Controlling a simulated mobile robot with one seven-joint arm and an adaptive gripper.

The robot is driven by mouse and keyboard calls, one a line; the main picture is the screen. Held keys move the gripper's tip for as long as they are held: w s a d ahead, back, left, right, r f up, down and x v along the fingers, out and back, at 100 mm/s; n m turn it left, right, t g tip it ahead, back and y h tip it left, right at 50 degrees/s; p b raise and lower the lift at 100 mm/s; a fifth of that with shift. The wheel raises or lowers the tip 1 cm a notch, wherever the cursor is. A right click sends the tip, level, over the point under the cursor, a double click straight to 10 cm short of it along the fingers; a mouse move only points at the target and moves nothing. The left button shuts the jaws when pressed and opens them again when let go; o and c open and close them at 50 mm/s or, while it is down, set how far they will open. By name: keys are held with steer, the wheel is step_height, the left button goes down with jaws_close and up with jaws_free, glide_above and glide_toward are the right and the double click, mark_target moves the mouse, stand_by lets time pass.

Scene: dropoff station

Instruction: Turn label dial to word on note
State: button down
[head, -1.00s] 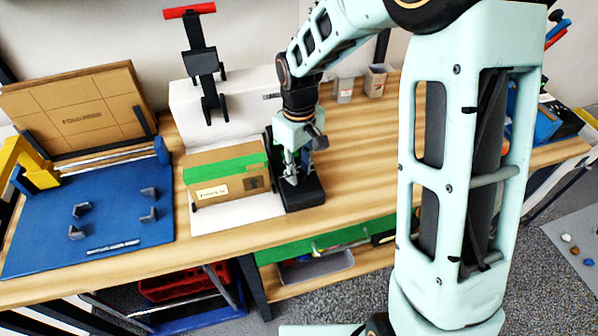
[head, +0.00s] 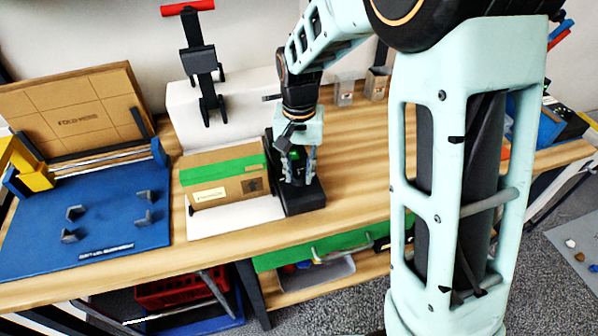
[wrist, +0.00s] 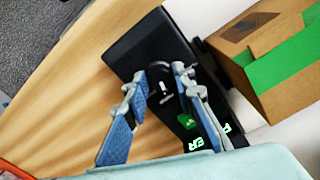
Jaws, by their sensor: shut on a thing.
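The black label device (head: 305,200) stands on the bench right of the cardboard box (head: 225,178); it also shows in the wrist view (wrist: 140,45). Its dark round dial (wrist: 160,95), with white marks, is between the fingers of my gripper (wrist: 160,75). My gripper (head: 297,178) points down over the device, its fingers shut on the dial.
A blue mat (head: 110,225) with dark corner blocks lies at the left. Two small bins (head: 376,84) are at the back. The bench right of the device is clear.

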mark_target(299, 176)
steer(key=shift+m, duration=0.9)
steer(key=c, duration=1.6)
jaws_free()
step_height(299, 176, up, 12)
